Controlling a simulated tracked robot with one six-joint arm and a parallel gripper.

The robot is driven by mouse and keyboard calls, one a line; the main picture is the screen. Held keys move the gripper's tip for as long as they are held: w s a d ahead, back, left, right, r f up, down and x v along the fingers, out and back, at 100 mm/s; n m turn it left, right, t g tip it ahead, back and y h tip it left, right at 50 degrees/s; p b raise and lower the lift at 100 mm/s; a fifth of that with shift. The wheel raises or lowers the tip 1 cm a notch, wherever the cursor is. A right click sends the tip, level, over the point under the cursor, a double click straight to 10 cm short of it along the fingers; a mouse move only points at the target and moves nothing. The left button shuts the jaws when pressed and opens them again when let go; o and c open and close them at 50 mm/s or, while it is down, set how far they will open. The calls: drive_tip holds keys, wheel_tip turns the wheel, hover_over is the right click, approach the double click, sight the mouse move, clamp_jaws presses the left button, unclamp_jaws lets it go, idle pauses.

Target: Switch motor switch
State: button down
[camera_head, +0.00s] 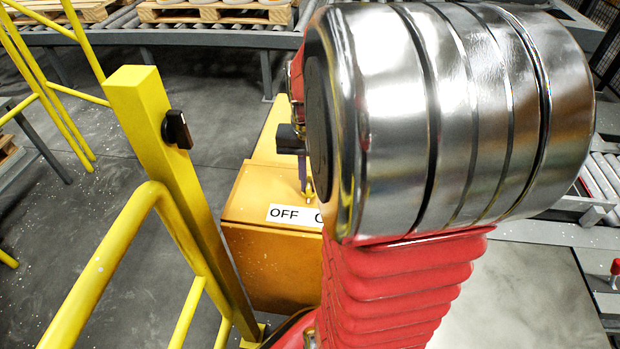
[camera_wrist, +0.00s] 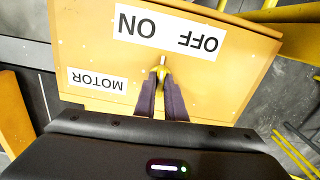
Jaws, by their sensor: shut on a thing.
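The motor switch is a small lever with a yellow base and a silver tip (camera_wrist: 161,70) on an orange-yellow box (camera_wrist: 215,85). In the wrist view the box appears upside down, with ON, OFF and MOTOR labels. The lever tip shows between the ON label (camera_wrist: 138,26) and the OFF label (camera_wrist: 197,40); which setting it is in I cannot tell. My gripper (camera_wrist: 161,88) has its dark fingers shut on the lever. In the head view the box (camera_head: 265,262) shows its OFF label (camera_head: 285,214), while my arm hides the right side.
A yellow post (camera_head: 160,150) with a black knob (camera_head: 177,129) and yellow railings (camera_head: 110,255) stand left of the box. A roller conveyor with wooden pallets (camera_head: 215,12) runs behind. Grey floor (camera_head: 225,105) lies open between the post and the conveyor.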

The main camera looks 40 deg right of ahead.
sight(308, 182)
drive_tip(key=m, duration=0.3)
drive_tip(key=shift+a+m, duration=0.1)
drive_tip(key=shift+m, duration=0.3)
drive_tip(key=shift+w+m, duration=0.1)
drive_tip(key=shift+m, duration=1.9)
drive_tip(key=c, duration=1.8)
unclamp_jaws()
drive_tip(key=shift+r, duration=0.15)
wheel_tip(308, 182, up, 14)
drive_tip(key=shift+f, duration=0.25)
